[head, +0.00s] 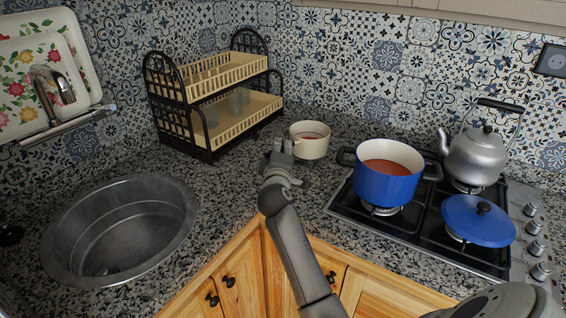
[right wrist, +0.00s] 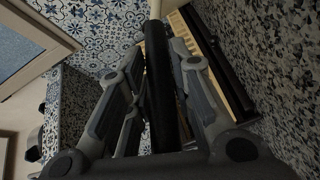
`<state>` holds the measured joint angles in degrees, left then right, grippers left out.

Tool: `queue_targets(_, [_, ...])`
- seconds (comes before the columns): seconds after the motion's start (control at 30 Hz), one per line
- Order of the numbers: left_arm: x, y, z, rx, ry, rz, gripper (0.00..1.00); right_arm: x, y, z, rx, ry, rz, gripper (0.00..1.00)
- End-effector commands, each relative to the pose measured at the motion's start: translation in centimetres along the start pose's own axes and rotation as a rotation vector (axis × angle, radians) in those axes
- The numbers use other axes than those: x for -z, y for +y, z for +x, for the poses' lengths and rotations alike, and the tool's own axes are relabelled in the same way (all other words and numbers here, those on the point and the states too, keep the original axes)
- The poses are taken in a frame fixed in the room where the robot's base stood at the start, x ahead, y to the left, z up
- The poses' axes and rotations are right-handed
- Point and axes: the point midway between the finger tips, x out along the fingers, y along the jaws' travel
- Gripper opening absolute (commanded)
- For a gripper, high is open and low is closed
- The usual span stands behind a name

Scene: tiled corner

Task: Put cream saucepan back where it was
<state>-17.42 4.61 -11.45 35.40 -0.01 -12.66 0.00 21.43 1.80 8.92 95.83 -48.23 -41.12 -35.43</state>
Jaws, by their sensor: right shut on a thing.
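The cream saucepan (head: 309,147) is at the back of the granite counter, between the dish rack and the blue pot. It looks upright, with something reddish inside. I cannot tell whether its base touches the counter. My right gripper (head: 280,150) is at its left side in the head view, shut on its handle. In the right wrist view the dark handle (right wrist: 160,85) runs between the fingers of my right gripper (right wrist: 164,60). The handle is mostly hidden by the gripper in the head view. My left gripper is not in view.
A two-tier dish rack (head: 213,128) stands behind and left of the saucepan. On the right, the hob (head: 340,202) bears a blue pot (head: 385,185), a blue lid (head: 478,220) and a kettle (head: 475,158). A round sink (head: 70,250) is at left.

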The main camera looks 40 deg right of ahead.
Motion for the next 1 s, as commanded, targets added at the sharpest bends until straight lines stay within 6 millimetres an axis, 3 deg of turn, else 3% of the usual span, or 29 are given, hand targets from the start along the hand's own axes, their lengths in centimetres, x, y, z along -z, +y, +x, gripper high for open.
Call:
queue_targets(0.3, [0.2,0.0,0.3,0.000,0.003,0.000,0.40,-0.7,-3.1,0.2,-0.007,0.005,-0.002,0.00])
queue_targets(0.67, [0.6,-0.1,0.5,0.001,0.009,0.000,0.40,-0.8,-3.5,0.2,-0.009,0.005,-0.003,0.00])
queue_targets(0.7, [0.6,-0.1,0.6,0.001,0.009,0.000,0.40,-1.0,-4.0,0.2,0.000,0.001,-0.001,0.23])
queue_targets(0.87, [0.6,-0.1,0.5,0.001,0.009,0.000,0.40,-1.0,-3.9,0.2,0.000,0.001,-0.001,0.43])
queue_targets(1.0, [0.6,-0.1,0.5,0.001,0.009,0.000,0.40,-1.0,-3.9,0.2,0.000,0.001,-0.001,0.43])
